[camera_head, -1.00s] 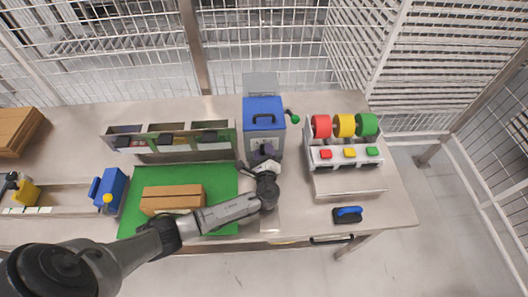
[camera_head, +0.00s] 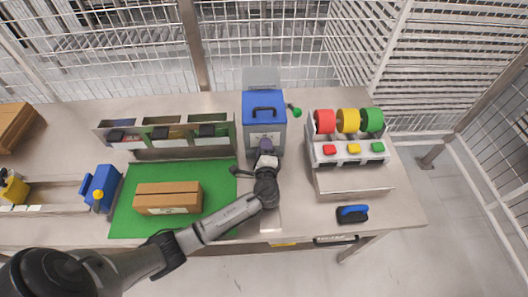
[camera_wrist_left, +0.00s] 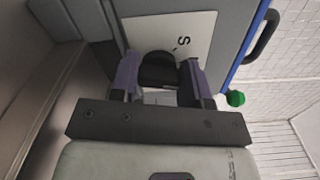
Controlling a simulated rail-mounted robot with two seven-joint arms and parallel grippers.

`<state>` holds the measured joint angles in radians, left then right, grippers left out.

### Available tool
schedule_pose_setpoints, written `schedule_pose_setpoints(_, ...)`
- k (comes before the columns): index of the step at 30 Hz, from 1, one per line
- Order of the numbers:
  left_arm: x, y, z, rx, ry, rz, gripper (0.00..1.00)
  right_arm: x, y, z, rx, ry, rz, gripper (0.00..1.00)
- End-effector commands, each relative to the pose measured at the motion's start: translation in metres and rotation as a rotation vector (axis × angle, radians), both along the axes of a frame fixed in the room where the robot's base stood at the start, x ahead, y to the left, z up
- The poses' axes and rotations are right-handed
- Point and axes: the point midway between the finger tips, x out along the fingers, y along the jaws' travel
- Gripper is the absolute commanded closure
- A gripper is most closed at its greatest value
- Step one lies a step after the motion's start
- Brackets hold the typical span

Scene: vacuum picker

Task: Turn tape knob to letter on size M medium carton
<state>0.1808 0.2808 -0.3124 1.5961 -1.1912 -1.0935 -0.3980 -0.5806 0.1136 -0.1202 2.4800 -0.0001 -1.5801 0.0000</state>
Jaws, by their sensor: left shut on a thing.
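The tape machine (camera_head: 264,101) is a grey box with a blue top and a black handle, at the back middle of the table. In the left wrist view its front has a white dial plate (camera_wrist_left: 200,28) with the letter S showing. The other letters are hidden or unreadable. My left gripper (camera_head: 265,147) is at this front, its purple fingers shut on the black tape knob (camera_wrist_left: 157,68). Which letter the knob points to cannot be told. The brown carton (camera_head: 168,191) lies closed on the green mat (camera_head: 215,180), with a label on its front side.
A stand with red, yellow and green rolls and buttons (camera_head: 350,178) is right of the machine. A green-ended lever (camera_head: 296,111) sticks out of the machine's right side. A bin rack (camera_head: 180,154) stands behind the mat.

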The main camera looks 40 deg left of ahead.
Motion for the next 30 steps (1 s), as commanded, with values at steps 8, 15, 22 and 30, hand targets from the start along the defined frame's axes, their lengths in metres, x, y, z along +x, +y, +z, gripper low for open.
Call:
schedule_pose_setpoints(8, 0.0, 0.0, -0.004, -0.121, -0.118, 0.0, 0.81, 0.0, 0.0, -0.022, -0.001, 0.0, 0.001, 0.57)
schedule_pose_setpoints(15, 0.0, 0.0, -0.003, -0.177, -0.174, 0.0, 0.81, 0.0, -0.002, -0.03, -0.008, 0.0, 0.005, 0.57)
schedule_pose_setpoints(22, 0.0, 0.0, -0.002, -0.194, -0.191, -0.001, 0.81, 0.0, -0.003, -0.031, -0.012, 0.0, 0.008, 0.57)
schedule_pose_setpoints(30, 0.0, 0.0, -0.002, -0.196, -0.192, -0.002, 0.81, 0.0, -0.003, -0.031, -0.009, 0.0, 0.005, 0.57)
